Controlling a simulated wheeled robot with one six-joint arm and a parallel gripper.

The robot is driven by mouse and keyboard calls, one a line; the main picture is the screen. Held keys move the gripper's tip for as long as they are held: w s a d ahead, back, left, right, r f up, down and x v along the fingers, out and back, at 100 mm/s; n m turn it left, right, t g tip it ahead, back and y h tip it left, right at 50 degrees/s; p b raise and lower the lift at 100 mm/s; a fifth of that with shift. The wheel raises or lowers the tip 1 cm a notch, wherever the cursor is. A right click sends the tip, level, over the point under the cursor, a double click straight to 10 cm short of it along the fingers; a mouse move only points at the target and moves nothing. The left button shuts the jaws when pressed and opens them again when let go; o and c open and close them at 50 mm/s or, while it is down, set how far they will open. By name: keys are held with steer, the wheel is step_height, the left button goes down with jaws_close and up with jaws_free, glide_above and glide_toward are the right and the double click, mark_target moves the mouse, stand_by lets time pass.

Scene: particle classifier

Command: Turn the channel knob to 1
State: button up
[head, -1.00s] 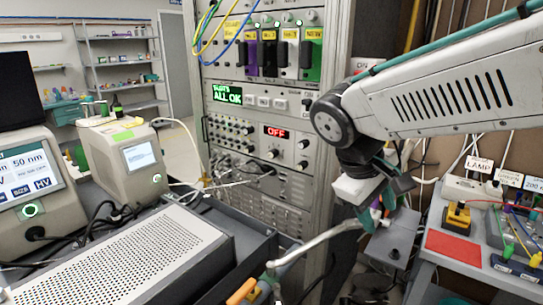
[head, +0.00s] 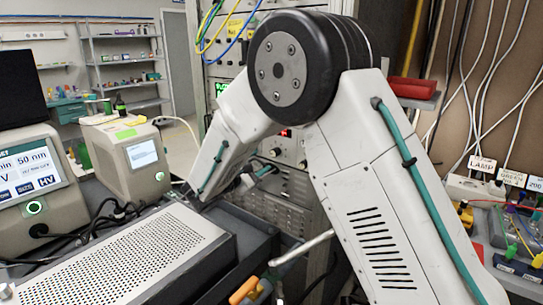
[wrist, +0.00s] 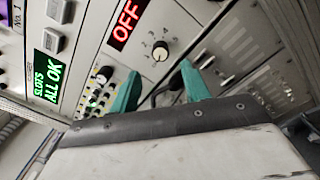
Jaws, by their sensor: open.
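In the wrist view a small round knob (wrist: 160,51) with numerals around it sits on the grey panel below the red OFF display (wrist: 125,24). I take it to be the channel knob; its setting is too small to read. My gripper (wrist: 160,70) is open, with its two teal fingers spread and nothing between them. The knob appears beyond the fingertips, roughly between them, and looks apart from them. In the head view my arm covers much of the rack, hiding most of the OFF display, and the gripper is small near the panel.
In the wrist view a green ALL OK display (wrist: 48,75) and a cluster of small knobs (wrist: 97,95) lie to the left. A dark cable runs below the knob. In the head view a perforated grey box (head: 120,255) stands before the rack, and a bench with cables is at right.

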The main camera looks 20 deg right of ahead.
mark_target(273, 154)
steer(key=x, duration=0.7)
steer(key=shift+d, duration=0.1)
steer(key=c, duration=1)
